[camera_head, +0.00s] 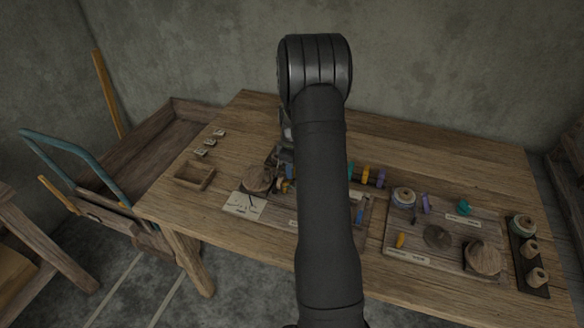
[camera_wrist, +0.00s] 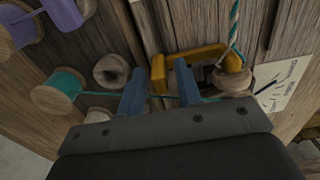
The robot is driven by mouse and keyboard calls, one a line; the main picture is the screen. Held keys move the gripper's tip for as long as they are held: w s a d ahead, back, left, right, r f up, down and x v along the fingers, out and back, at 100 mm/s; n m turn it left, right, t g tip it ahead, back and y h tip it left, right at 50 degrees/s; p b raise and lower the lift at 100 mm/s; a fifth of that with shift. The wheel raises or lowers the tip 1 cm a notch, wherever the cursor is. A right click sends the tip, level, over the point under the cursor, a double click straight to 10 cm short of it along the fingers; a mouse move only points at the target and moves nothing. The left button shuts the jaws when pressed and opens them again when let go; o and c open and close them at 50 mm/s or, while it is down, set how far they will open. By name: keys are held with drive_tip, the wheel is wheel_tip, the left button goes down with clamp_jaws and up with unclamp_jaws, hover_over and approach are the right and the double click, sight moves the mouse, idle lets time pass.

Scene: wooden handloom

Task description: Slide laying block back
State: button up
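In the wrist view my gripper (camera_wrist: 160,88) has two blue fingers standing apart, with no object seen clamped between them. A yellow-orange bracket (camera_wrist: 205,54) is just beyond the fingertips, close to the right finger. A rounded wooden piece (camera_wrist: 232,82) sits at its right end; it may be the laying block, but I cannot tell for sure. A twisted teal and white cord (camera_wrist: 234,28) rises from there. A teal strand (camera_wrist: 155,97) runs left past the fingers.
In the wrist view a teal spool (camera_wrist: 60,90), a purple spool (camera_wrist: 20,26) and a wooden ring (camera_wrist: 111,70) lie left. A paper card (camera_wrist: 277,84) is at right. In the head view a small wooden tray (camera_head: 195,175) is left and a dark spool rack (camera_head: 527,257) far right.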

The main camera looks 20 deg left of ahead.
clamp_jaws()
drive_tip(key=d, duration=0.7)
drive_tip(key=shift+d, duration=0.25)
drive_tip(key=shift+o, duration=0.8)
unclamp_jaws()
drive_tip(key=shift+d, duration=0.1)
drive_tip(key=shift+r, duration=0.25)
wheel_tip(320, 180, up, 17)
drive_tip(key=shift+f, duration=0.1)
